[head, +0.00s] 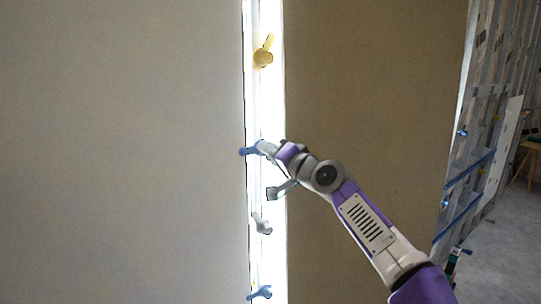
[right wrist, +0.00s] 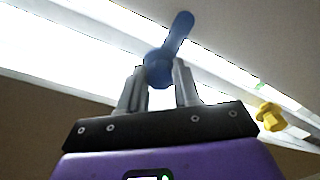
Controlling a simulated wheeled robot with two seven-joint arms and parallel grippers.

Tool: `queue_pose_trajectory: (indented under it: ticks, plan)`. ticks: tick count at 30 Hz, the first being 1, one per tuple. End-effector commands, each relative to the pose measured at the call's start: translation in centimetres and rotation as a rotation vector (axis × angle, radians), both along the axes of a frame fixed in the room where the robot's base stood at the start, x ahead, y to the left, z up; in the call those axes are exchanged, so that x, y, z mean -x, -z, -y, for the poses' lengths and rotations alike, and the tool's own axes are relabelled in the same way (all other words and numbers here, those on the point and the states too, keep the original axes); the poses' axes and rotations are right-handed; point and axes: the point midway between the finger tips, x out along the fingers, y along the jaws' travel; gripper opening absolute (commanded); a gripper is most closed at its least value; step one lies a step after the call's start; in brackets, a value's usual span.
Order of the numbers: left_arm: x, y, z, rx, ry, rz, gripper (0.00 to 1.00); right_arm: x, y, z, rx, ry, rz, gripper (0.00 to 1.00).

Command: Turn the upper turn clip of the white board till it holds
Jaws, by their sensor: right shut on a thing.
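The pale board (head: 120,150) fills the left of the head view, and its right edge meets a bright white strip (head: 267,110). An upper blue turn clip (head: 248,151) sits at that edge, its lever pointing left over the board. My right gripper (head: 264,147) is at this clip. In the right wrist view its two fingers (right wrist: 160,88) are shut on the round hub of the blue clip (right wrist: 175,38), with the lever standing out past the fingertips onto the pale surface. A lower blue clip (head: 260,292) is near the bottom, its lever also towards the board. My left gripper is not in view.
A yellow clip (head: 263,56) with its lever up sits above on the strip; it also shows in the right wrist view (right wrist: 270,117). A grey clip (head: 261,224) is below my gripper. A brown panel (head: 370,90) stands to the right, with metal framing (head: 490,110) beyond.

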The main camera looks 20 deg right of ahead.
Motion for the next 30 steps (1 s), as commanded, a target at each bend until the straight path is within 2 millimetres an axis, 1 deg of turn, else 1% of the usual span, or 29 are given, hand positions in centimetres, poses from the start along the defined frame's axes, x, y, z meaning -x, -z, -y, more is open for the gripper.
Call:
queue_pose_trajectory:
  ticks: [12,13,15,24,26,30]
  plan:
    - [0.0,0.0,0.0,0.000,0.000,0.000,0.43,0.0,0.1,0.0,0.011,0.000,0.001,0.02]
    - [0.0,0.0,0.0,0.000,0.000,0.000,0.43,0.0,0.1,0.0,0.011,0.000,0.001,0.34]
    - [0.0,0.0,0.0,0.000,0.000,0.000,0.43,0.0,0.1,0.0,0.010,0.000,0.001,0.43]
    - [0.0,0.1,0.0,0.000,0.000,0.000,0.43,0.1,0.0,0.1,0.009,0.001,0.002,0.43]
    - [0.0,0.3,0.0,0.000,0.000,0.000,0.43,0.5,0.0,0.2,0.008,0.001,0.004,0.43]
    - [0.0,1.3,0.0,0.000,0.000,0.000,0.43,2.3,0.2,0.9,0.008,0.002,0.003,0.43]
